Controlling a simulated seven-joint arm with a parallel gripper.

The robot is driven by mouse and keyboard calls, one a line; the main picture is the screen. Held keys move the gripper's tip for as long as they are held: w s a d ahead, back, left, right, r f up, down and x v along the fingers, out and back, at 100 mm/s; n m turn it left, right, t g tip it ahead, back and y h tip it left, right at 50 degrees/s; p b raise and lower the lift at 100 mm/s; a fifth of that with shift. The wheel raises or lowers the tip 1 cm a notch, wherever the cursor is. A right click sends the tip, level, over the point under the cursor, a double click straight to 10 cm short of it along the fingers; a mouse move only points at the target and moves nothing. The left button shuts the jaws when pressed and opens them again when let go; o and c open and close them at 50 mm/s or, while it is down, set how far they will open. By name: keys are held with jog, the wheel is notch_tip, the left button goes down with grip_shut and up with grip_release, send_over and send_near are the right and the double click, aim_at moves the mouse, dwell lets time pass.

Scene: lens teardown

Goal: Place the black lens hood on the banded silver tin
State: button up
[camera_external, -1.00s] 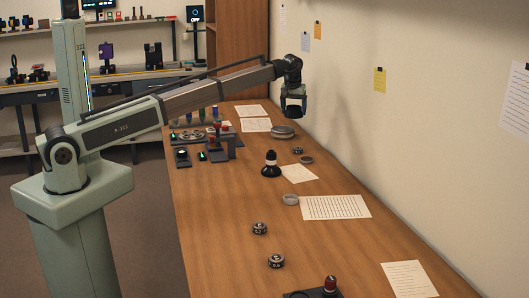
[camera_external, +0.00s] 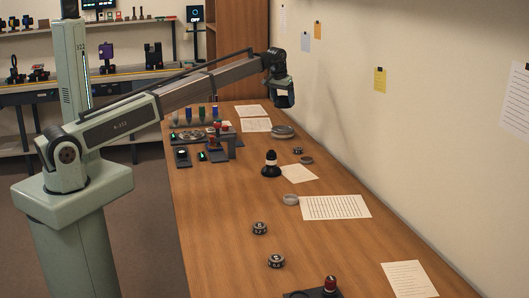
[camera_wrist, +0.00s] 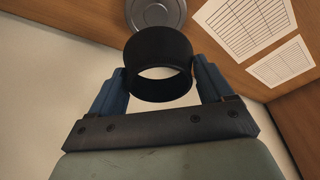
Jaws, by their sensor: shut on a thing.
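The black lens hood (camera_wrist: 158,52) is an open black ring in the wrist view, held between the two blue fingers of my gripper (camera_wrist: 160,75). In the external view my gripper (camera_external: 284,97) hangs in the air above the far part of the bench; the hood is hard to tell from the dark gripper there. A round silver tin (camera_external: 283,131) stands on the bench below the gripper. Its grey ringed top (camera_wrist: 155,10) shows at the top edge of the wrist view, partly cut off and beyond the hood. The hood is apart from the tin.
Paper sheets (camera_external: 256,125) lie beside the tin. A black bottle-like item (camera_external: 271,165), a small dark knob (camera_external: 298,150) and a shallow grey ring (camera_external: 290,199) stand nearer. Instrument blocks (camera_external: 215,150) crowd the left edge. The wall (camera_external: 420,130) bounds the right.

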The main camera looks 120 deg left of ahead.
aim_at(279, 99)
jog(key=shift+m, duration=0.3)
jog(key=shift+f, duration=5)
jog(key=shift+f, duration=0.15)
jog(key=o, duration=0.9)
jog(key=shift+o, duration=0.2)
jog(key=v, duration=1.2)
jog(key=shift+a, duration=0.1)
